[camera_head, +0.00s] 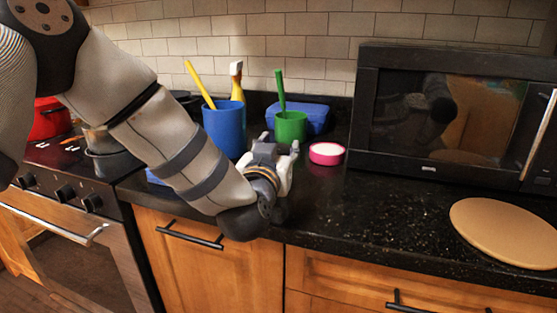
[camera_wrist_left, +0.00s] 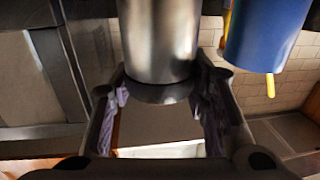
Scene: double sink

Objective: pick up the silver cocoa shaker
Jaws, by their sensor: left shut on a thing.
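The silver cocoa shaker (camera_wrist_left: 158,38) is a smooth metal cylinder in the left wrist view, at the top centre with its dark end toward the middle. My left gripper (camera_wrist_left: 160,97) is shut on it, one finger on each side. In the head view my left gripper (camera_head: 281,150) is over the black counter, in front of the green cup, and the shaker is hidden behind the gripper and wrist. Whether the shaker touches the counter cannot be seen. My right gripper is in neither view.
Behind my left gripper stand a blue cup (camera_head: 224,128), a green cup (camera_head: 291,127) and a blue box (camera_head: 313,116). A pink-rimmed bowl (camera_head: 326,154) is close on the right. Farther right are a black microwave (camera_head: 400,145) and a round board (camera_head: 507,231). The front counter is clear.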

